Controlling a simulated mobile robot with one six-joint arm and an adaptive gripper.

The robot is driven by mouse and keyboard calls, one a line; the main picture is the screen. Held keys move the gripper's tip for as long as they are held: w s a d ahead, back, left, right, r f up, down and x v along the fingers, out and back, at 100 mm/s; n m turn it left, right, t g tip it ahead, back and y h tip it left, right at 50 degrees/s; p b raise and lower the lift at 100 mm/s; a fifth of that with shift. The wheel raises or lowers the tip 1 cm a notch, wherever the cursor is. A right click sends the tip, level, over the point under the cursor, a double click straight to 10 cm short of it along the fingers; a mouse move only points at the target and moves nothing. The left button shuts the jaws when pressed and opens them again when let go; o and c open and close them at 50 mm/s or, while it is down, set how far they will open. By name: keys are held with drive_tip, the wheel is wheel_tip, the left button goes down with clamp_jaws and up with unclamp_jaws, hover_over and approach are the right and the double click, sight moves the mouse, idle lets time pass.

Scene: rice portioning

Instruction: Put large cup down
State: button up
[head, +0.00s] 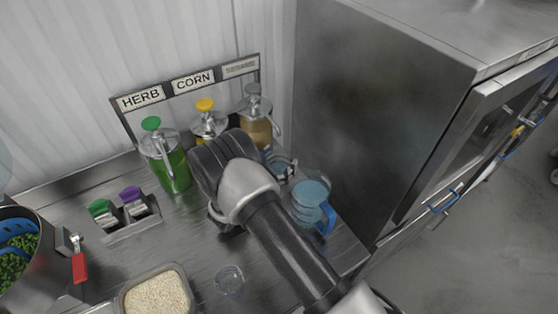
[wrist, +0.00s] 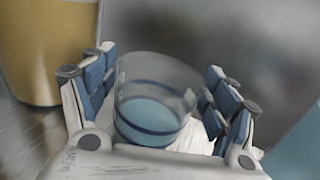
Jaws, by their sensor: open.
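Whether the fingers touch the cup is hard to tell. In the head view a small part of the clear cup (head: 281,165) shows just right of my arm's wrist, in front of the tan dispenser; my arm hides most of the gripper there.
A blue-handled pitcher (head: 311,196) stands close right of the cup, near the steel cabinet (head: 385,110). Green (head: 170,168), yellow-topped (head: 208,121) and tan (head: 257,129) dispensers stand behind. A small clear cup (head: 229,280) and a rice tray (head: 156,295) are in front.

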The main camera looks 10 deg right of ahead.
drive_tip(key=shift+r, duration=0.2)
drive_tip(key=p+v, duration=0.1)
drive_tip(key=v, duration=1.1)
